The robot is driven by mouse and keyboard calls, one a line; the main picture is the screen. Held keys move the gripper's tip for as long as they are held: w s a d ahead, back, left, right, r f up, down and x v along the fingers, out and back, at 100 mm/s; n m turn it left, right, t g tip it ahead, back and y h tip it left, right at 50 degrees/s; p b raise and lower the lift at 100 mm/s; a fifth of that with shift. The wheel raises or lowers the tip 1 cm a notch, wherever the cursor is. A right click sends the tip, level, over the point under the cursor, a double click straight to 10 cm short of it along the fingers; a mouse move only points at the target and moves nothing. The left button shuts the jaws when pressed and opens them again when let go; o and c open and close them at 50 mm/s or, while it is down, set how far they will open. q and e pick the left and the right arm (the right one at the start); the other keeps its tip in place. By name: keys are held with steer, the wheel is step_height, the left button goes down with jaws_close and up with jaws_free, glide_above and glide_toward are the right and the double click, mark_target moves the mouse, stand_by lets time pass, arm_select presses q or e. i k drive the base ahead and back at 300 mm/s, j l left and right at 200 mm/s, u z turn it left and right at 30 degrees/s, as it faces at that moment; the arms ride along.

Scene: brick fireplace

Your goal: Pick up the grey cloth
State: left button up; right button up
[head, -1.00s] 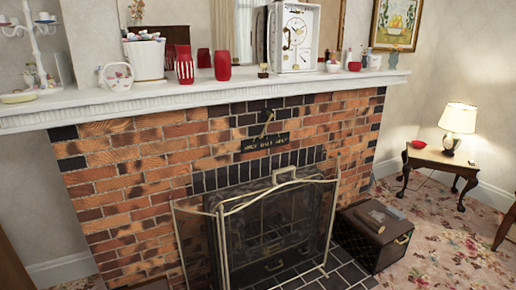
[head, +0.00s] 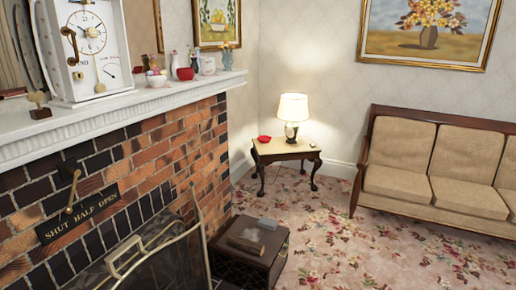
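A small grey item (head: 267,224) lies at the back of the top of a dark wooden box (head: 270,244) beside the hearth. It may be the grey cloth, but it is too small to tell. A brown item (head: 246,241) lies in front of it on the same box. No other grey cloth can be made out. Neither of my grippers shows in the head view.
The brick fireplace (head: 150,170) with its metal screen (head: 185,260) stands on the left, below a white mantel (head: 150,98) holding a clock and ornaments. A side table (head: 283,148) with a lamp and a sofa (head: 430,175) stand beyond. Open carpet (head: 370,250) lies at right.

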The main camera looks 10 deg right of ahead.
mark_target(270, 224)
steer(key=i+l+z, duration=0.15)
steer(key=i+z, duration=0.25)
steer(key=i, duration=0.15)
steer(key=i+z, duration=0.35)
steer(key=i, duration=0.2)
steer(key=i+l+u, duration=0.15)
steer(key=i+u, duration=0.25)
steer(key=i+l+u, duration=0.25)
steer(key=u, duration=0.2)
steer(key=i+l+u, duration=0.4)
